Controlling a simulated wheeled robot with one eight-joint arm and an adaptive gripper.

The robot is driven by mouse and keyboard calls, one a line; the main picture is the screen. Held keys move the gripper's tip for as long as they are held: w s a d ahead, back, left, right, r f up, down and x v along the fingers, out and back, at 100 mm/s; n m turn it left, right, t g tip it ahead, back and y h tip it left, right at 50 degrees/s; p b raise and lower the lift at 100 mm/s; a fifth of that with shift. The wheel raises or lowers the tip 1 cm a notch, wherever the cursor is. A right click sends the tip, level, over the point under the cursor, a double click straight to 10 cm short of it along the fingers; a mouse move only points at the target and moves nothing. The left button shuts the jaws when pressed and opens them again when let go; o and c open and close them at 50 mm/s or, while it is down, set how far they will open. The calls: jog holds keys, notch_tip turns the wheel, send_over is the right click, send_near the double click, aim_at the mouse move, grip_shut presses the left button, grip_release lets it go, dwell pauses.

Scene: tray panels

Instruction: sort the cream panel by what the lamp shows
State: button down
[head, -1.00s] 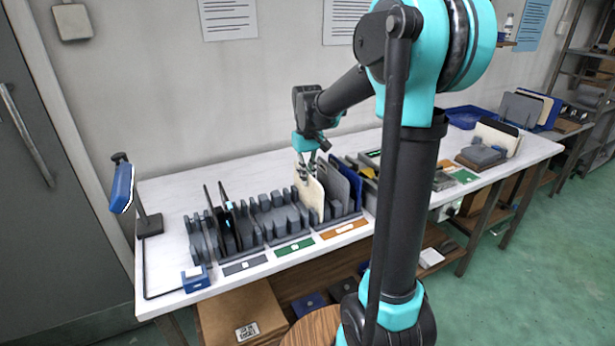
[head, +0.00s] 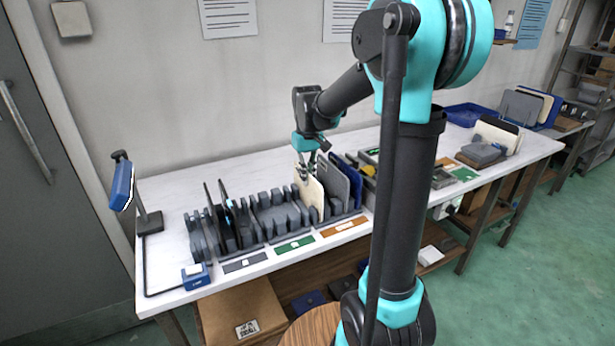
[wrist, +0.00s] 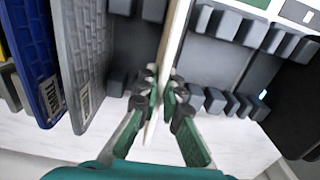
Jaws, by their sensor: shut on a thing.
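The cream panel (head: 312,197) stands upright in the right part of the dark slotted rack, behind the orange label (head: 345,228). My gripper (head: 308,174) is shut on its upper part. In the wrist view the cream panel (wrist: 174,42) shows edge-on between the fingertips (wrist: 158,92) of my gripper, with rack posts on both sides. Its lower edge in the rack is hard to see. A blue-headed lamp (head: 122,187) stands on a dark post at the table's left end. I cannot tell any signal on it.
A grey panel (head: 335,183) and a blue panel stand close to the right of the cream one. Dark panels (head: 226,215) stand in the left rack section. The middle section, behind the green label (head: 293,245), looks empty. A small blue box (head: 196,277) sits at the front left.

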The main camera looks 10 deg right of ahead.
jog(key=c, duration=1.6)
grip_release()
notch_tip(320, 180, up, 12)
